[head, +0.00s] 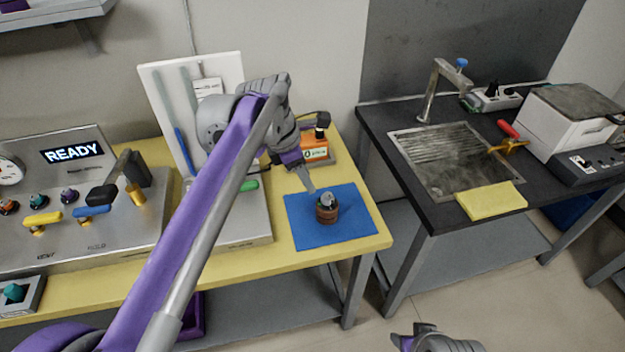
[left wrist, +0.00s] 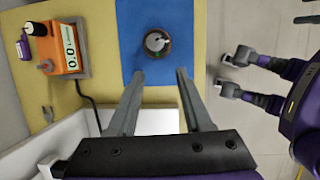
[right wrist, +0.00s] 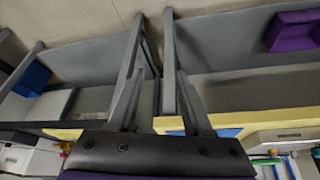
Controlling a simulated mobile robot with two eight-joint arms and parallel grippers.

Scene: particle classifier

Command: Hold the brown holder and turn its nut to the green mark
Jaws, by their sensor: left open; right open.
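The brown holder (head: 327,213) stands upright on the blue mat (head: 303,234) near the right end of the yellow table. A grey nut (head: 327,199) sits on its top. In the left wrist view the holder (left wrist: 146,47) and its grey nut (left wrist: 157,41) show from above, beyond the fingertips. My left gripper (head: 307,182) is just above and left of the holder; in its wrist view the fingers (left wrist: 154,72) are apart with nothing between them. My right gripper (right wrist: 153,14) is open and empty, away from the holder.
An orange meter (head: 318,152) with a cable stands behind the mat. A steel panel (head: 75,225) with levers and a "READY" display is at left. A white board (head: 165,110) stands behind my left arm. A dark sink bench (head: 400,170) is at right, across a gap.

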